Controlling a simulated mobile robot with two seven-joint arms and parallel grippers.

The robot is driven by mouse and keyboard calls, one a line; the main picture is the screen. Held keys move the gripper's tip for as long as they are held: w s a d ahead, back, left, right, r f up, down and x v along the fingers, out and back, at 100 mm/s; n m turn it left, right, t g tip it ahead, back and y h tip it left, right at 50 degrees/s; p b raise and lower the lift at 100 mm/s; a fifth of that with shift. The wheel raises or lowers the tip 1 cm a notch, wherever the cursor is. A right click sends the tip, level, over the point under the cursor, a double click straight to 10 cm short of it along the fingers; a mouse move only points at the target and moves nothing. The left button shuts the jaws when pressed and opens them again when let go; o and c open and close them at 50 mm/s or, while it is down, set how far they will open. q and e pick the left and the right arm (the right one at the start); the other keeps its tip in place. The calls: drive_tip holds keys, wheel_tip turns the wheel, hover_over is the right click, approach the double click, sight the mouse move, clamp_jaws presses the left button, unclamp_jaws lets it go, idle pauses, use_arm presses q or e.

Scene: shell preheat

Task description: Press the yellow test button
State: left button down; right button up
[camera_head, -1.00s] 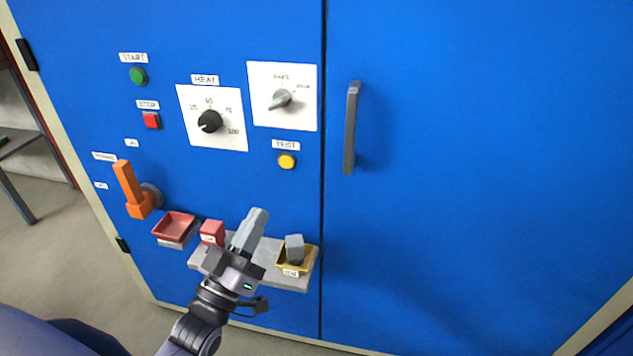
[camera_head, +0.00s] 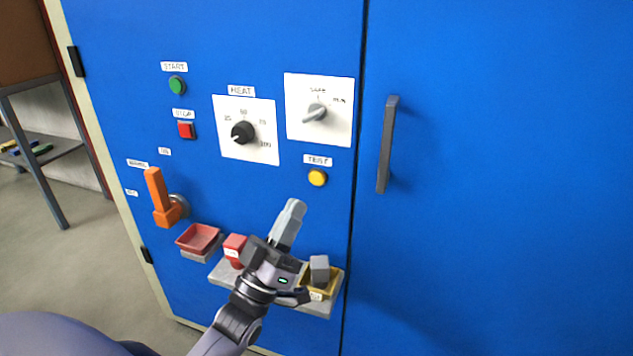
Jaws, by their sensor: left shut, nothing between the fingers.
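The yellow test button (camera_head: 317,178) is round and sits on the blue cabinet door, just under its TEST label (camera_head: 318,161). My left gripper (camera_head: 293,207) is shut and empty, its fingertips pointing up toward the panel. In the picture the fingertips are a little below and left of the button, with blue door showing between them. My right gripper is not in view.
A grey shelf (camera_head: 318,309) on the door carries a red block (camera_head: 235,246) and a yellow tray (camera_head: 333,285) with a grey block (camera_head: 319,268). A red tray (camera_head: 198,238), orange lever (camera_head: 158,192) and door handle (camera_head: 387,145) stick out nearby.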

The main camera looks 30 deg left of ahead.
sight(317, 178)
use_arm(q)
drive_tip(key=w+a+b, duration=0.1)
drive_tip(key=w+b, duration=0.1)
drive_tip(key=w, duration=0.4)
drive_tip(key=shift+w+a+y, duration=0.2)
drive_tip(key=shift+a+y, duration=0.05)
drive_tip(key=shift+y, duration=0.05)
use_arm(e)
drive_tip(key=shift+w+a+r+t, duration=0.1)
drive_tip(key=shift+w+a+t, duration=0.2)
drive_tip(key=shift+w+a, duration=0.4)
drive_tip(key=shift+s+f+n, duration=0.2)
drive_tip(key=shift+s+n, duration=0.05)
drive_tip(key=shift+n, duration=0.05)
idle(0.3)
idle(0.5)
use_arm(q)
drive_tip(key=shift+w+a, duration=0.1)
drive_tip(key=shift+w, duration=0.3)
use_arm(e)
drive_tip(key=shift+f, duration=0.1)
